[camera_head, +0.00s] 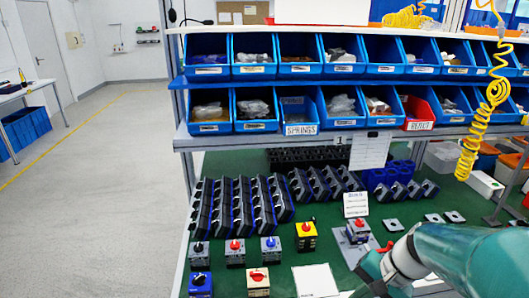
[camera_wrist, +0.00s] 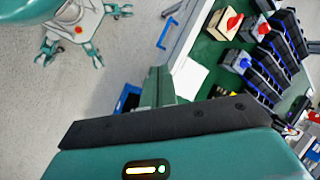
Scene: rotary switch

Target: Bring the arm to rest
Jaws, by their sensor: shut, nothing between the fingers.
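My arm reaches in from the right edge of the head view over the green bench (camera_head: 330,215). My gripper (camera_wrist: 157,88) shows in the wrist view as teal fingers shut together, with nothing between them. They hang apart from the switches, near the bench edge. Rotary switches stand at the bench front: a yellow one with a red knob (camera_head: 306,236), a beige one with a red knob (camera_head: 257,281), a blue one with a dark knob (camera_head: 200,285), and several grey ones (camera_head: 235,252). A switch on a grey plate (camera_head: 357,232) stands just beyond my wrist.
Blue bins (camera_head: 207,67) fill two shelves above the bench, with a red reject bin (camera_head: 418,113) among them. Racks of dark blocks (camera_head: 235,203) stand behind the switches. A yellow coiled hose (camera_head: 484,125) hangs at right. The floor (camera_head: 90,190) at left is open.

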